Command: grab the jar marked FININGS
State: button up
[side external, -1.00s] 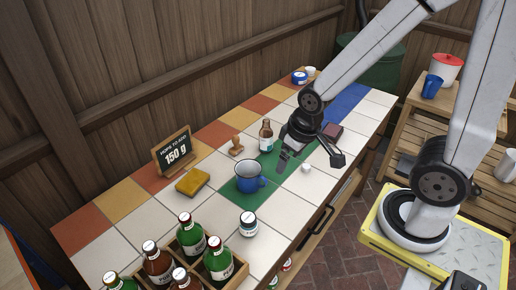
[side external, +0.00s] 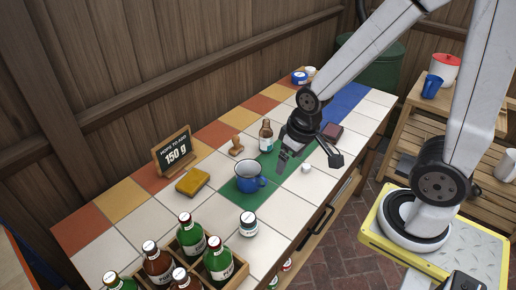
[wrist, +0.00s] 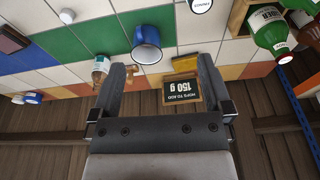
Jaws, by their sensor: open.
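A small round jar (side external: 248,224) with a white lid and a dark body stands upright on the white tiles near the front edge, right of the bottle crate. Its lid shows at the top edge of the wrist view (wrist: 201,5), with dark lettering too small to read surely. My gripper (side external: 283,162) is above the green tiles, behind and to the right of the blue mug, well apart from the jar. In the wrist view my gripper (wrist: 162,70) is open with nothing between its fingers.
The blue mug (side external: 249,178) stands between my gripper and the jar. A wooden crate (side external: 236,274) holds several bottles. A brown bottle (side external: 266,136), a stamp (side external: 237,147), a yellow sponge (side external: 193,183), a 150 g sign (side external: 174,154) and a small white piece (side external: 306,168) are nearby.

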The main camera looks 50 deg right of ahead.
jog(key=f+m+g, duration=0.1)
jog(key=f, duration=0.1)
jog(key=m+g+y, duration=0.1)
jog(key=m+y, duration=1.2)
jog(key=m, duration=0.4)
send_near(249, 216)
jog(key=a, duration=0.1)
jog(key=s+a, duration=0.1)
jog(key=a, duration=0.1)
jog(key=a+f, duration=0.1)
jog(key=shift+s+a, duration=0.2)
jog(key=shift+w+d+f+m+t, duration=0.15)
jog(key=shift+w+f+m+t, duration=0.35)
jog(key=shift+f+t, duration=0.1)
jog(key=shift+x, duration=1.3)
jog(key=shift+a, duration=0.2)
jog(key=shift+x, duration=2.4)
